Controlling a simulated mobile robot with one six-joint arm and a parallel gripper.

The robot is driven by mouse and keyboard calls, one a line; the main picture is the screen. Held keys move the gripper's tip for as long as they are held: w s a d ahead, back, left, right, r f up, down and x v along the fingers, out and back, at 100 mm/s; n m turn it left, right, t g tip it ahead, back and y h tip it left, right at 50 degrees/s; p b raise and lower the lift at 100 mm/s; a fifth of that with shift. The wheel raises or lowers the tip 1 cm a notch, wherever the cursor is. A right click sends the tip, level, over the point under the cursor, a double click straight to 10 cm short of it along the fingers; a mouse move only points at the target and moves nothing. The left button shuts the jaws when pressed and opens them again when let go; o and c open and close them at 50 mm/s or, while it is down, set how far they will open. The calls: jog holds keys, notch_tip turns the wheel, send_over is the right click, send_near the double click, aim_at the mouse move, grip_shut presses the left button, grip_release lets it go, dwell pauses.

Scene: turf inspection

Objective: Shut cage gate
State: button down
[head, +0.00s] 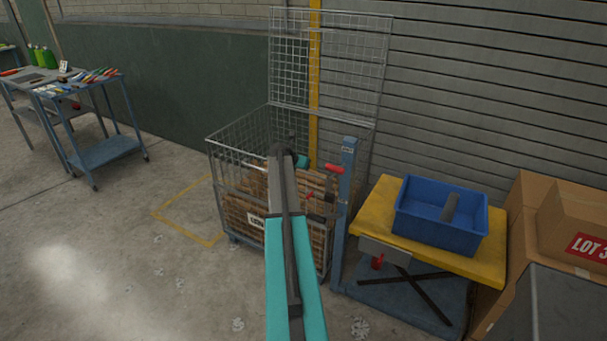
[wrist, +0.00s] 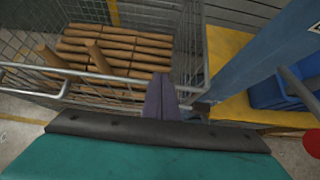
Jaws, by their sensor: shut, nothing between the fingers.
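A wire mesh cage (head: 238,145) stands by the wall, holding stacked brown wooden pieces (head: 300,190). A mesh panel (head: 350,62), apparently the gate, stands upright above its rear, so the cage is open at the top. In the wrist view the cage's front rail (wrist: 90,76) and the wooden pieces (wrist: 125,50) show. My gripper (wrist: 160,92) is shut and empty, just at the right end of that rail, beside a blue post (wrist: 245,65). I cannot tell whether it touches the rail. In the head view my arm hides part of the cage.
The blue post (head: 346,190) with a red handle (head: 333,169) stands at the cage's right front. A yellow-topped cart (head: 375,215) with a blue bin (head: 430,222) is right of it, then cardboard boxes (head: 560,205). A tool cart (head: 105,150) stands left. The floor at left is clear.

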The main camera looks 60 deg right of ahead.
notch_tip(320, 180, up, 6)
jog(key=d+b, duration=0.1)
jog(key=d, duration=0.1)
jog(key=shift+w, duration=0.1)
dwell(0.6)
